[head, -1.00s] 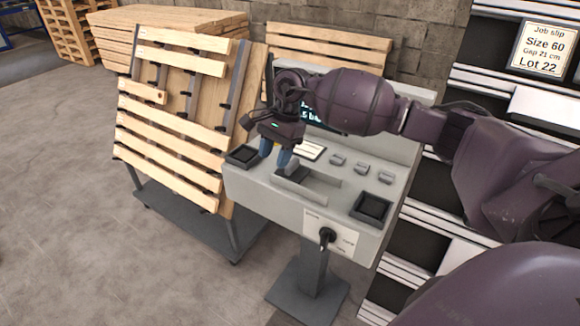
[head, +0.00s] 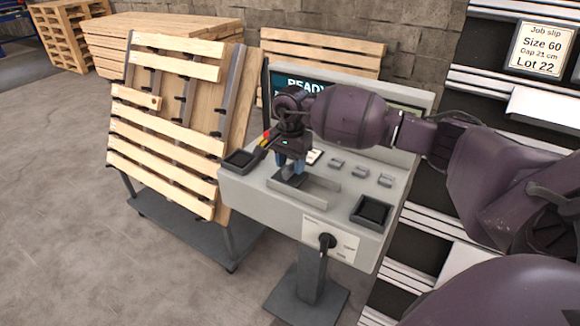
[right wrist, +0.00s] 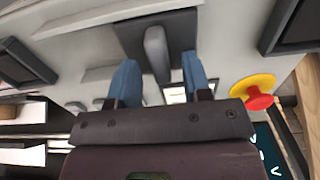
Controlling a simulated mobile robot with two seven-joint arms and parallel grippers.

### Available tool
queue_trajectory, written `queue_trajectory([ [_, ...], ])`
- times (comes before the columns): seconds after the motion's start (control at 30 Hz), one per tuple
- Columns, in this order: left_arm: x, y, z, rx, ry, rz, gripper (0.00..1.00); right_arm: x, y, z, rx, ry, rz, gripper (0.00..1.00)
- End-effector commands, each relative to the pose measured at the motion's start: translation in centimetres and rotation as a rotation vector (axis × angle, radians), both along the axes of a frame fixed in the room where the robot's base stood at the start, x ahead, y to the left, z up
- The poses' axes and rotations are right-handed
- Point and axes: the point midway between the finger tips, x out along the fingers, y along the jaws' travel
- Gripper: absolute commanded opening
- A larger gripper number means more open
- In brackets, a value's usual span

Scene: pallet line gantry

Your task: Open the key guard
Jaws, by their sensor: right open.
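A grey console (head: 262,196) stands in front of me. On its top, a grey upright handle on a dark plate (head: 283,186) sits beside a low grey raised strip. My right gripper (head: 290,166) is over this plate, pointing down. In the right wrist view the gripper (right wrist: 160,78) is open, with its blue fingers on either side of the grey handle (right wrist: 156,52), and gaps show on both sides. The dark plate also shows there (right wrist: 181,28). I cannot tell which part is the key guard. No key is visible. My left gripper is out of view.
A red and yellow stop button (right wrist: 258,97) is close beside the gripper. A screen (head: 295,84) stands behind. A slatted pallet (head: 165,150) leans on a stand to the left.

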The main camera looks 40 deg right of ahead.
Motion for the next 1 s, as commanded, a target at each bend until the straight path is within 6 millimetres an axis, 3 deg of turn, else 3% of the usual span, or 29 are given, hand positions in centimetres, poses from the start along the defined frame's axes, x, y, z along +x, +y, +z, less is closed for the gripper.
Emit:
queue_trajectory([
  [0.2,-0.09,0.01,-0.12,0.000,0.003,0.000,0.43,0.01,0.06,-1.27,0.001,-0.002,0.000,0.45],
  [0.47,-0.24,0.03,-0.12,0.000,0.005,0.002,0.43,0.01,0.05,-1.32,0.001,-0.002,0.000,0.45],
  [0.77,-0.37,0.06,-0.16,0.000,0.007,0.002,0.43,0.01,0.05,-1.31,0.001,-0.002,0.000,0.02],
  [1.0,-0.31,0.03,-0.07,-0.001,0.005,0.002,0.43,-0.07,-0.01,-1.27,0.001,-0.002,0.000,0.00],
])
